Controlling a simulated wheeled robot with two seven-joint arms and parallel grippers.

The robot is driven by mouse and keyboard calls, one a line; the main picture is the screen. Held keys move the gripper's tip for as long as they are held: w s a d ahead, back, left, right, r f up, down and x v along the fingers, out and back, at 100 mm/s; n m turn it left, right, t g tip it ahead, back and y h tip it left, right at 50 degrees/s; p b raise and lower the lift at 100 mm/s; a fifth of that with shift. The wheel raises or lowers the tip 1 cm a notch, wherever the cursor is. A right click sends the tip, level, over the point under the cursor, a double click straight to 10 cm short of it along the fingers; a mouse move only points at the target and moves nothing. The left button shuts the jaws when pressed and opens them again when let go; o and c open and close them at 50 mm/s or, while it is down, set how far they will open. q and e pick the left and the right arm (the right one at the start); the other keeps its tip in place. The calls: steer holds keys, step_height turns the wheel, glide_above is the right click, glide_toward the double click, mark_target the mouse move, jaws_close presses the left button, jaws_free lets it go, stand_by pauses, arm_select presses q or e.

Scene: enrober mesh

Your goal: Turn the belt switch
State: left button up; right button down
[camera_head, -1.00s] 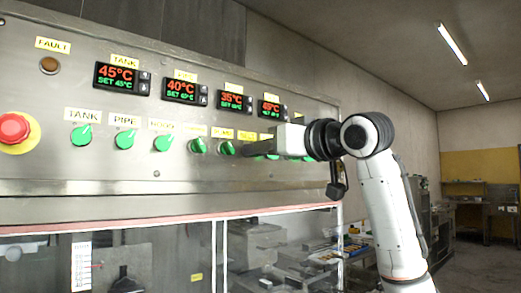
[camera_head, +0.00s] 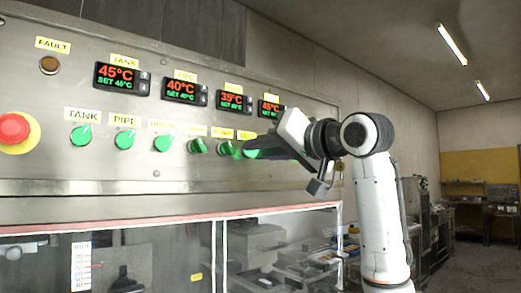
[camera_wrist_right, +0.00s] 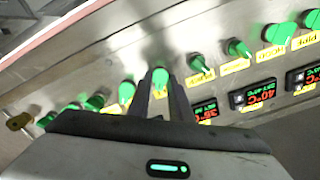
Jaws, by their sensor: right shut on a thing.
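A row of green switch knobs runs along the steel panel. My right gripper (camera_head: 250,154) is shut on the sixth knob from the left, which I take as the belt switch (camera_wrist_right: 160,77); its label is too small to read. In the right wrist view the knob's green grip sits between the two dark fingers (camera_wrist_right: 160,90). In the head view only a green edge of it shows beside the fingers. My left gripper is not in view.
Close neighbours are the fifth knob (camera_head: 227,149) to the left and another green knob (camera_wrist_right: 127,92) on the other side. A red emergency button (camera_head: 14,128) is at far left. Temperature displays (camera_head: 236,102) sit above. A glazed opening lies below the panel.

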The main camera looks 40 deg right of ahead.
stand_by(0.3)
steer(key=c, duration=1.8)
jaws_free()
steer(key=shift+c, duration=0.2)
steer(key=shift+s, duration=0.15)
steer(key=s+b, duration=0.2)
steer(key=s, duration=0.8)
steer(key=shift+d+b, duration=0.4)
steer(key=shift+d, duration=0.05)
